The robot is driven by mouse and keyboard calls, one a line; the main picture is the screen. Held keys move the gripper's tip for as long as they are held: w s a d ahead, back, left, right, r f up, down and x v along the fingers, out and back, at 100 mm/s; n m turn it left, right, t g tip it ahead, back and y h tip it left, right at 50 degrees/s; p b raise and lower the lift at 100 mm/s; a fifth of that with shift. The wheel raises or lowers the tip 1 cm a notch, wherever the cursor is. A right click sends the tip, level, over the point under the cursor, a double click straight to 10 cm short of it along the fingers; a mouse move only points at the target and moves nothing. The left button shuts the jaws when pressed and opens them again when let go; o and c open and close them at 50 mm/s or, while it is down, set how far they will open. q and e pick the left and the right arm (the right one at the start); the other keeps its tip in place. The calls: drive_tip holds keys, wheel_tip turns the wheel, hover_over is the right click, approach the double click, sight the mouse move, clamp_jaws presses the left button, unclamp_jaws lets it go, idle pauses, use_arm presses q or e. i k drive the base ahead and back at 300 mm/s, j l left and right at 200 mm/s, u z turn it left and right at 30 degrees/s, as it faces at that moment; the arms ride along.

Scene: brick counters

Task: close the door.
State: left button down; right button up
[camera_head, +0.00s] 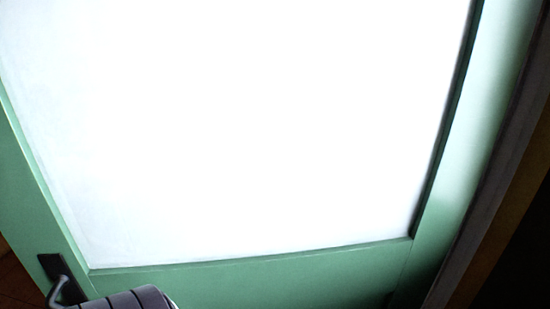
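A green door (250,280) with a large bright white panel fills most of the head view. A dark handle plate with a grey lever (66,283) is on its lower left part, at the bottom of the picture. A grey, dark-striped rounded part, which looks like mine, shows at the bottom edge just right of the lever. It covers part of the door's lower left. I cannot tell whether it touches the lever. No gripper fingers are visible.
A dark brown upright edge (515,200) runs along the right side, beside the door's green right stile. A small brownish patch (15,285) shows at the lower left, beyond the door's left edge. Little free room is visible.

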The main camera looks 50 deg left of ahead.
sight(393, 268)
drive_tip(key=k+j+z, duration=0.3)
drive_tip(key=k+j, duration=0.25)
drive_tip(key=j, duration=0.3)
drive_tip(key=k+j+z, duration=0.3)
drive_tip(key=k+j, duration=0.35)
drive_tip(key=k+j+z, duration=0.2)
drive_tip(key=j, duration=0.25)
drive_tip(key=j+z, duration=0.2)
drive_tip(key=j, duration=0.25)
drive_tip(key=k+j+z, duration=0.15)
drive_tip(key=j, duration=0.25)
drive_tip(key=k+j+z, duration=0.4)
drive_tip(key=j, duration=0.3)
drive_tip(key=k+j+z, duration=0.1)
drive_tip(key=j, duration=0.4)
drive_tip(key=k+j, duration=0.15)
drive_tip(key=j, duration=0.3)
drive_tip(key=i+z, duration=0.05)
